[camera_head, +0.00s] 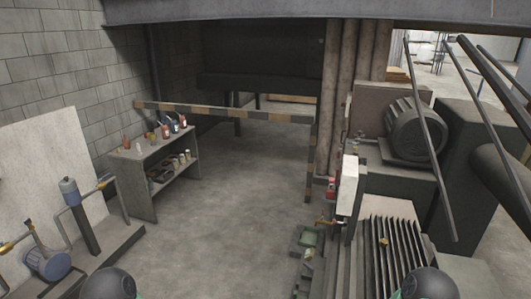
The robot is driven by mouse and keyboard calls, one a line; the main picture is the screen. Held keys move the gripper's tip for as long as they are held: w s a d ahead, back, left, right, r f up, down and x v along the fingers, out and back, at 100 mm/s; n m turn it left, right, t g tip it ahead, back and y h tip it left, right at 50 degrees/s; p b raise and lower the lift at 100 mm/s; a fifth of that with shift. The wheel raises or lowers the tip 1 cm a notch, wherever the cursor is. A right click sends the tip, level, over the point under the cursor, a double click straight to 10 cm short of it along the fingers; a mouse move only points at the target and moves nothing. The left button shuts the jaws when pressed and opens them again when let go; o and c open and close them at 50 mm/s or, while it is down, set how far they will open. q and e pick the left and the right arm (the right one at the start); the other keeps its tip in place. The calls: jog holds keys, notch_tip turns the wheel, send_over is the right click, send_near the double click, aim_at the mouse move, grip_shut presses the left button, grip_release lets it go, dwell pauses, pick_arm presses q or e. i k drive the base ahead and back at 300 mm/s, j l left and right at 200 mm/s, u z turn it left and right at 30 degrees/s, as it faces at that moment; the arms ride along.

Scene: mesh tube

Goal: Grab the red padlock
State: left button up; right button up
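A small red item (331,183) shows at the left side of a white and grey box on the machinery, right of centre. It is too small to tell whether it is the red padlock. Neither of my grippers is in view. Only dark rounded parts of my own body show at the bottom edge, left and right.
A grey shelf (150,160) with bottles and cans stands by the left block wall. A striped barrier (225,112) crosses the back. Pumps and pipes (50,262) line the left; a motor (414,130) and finned machine (392,255) fill the right. The middle floor (235,215) is clear.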

aim_at(330, 194)
jog(key=u, duration=0.4)
jog(key=i+j+u, duration=0.15)
jog(key=j, duration=0.25)
jog(key=j+u, duration=0.2)
jog(key=j, duration=0.15)
jog(key=i+j+u, duration=0.15)
jog(key=j, duration=0.2)
jog(key=i+j+u, duration=0.15)
jog(key=j, duration=0.2)
jog(key=i+j+z, duration=0.2)
jog(key=i+j, duration=0.15)
jog(key=i, duration=0.25)
jog(key=i+j+z, duration=0.15)
jog(key=i+j, duration=0.25)
jog(key=i, duration=0.15)
jog(key=i+l+z, duration=0.2)
jog(key=i+z, duration=0.75)
jog(key=i+j+z, duration=0.15)
jog(key=i+z, duration=0.35)
jog(key=i, duration=0.05)
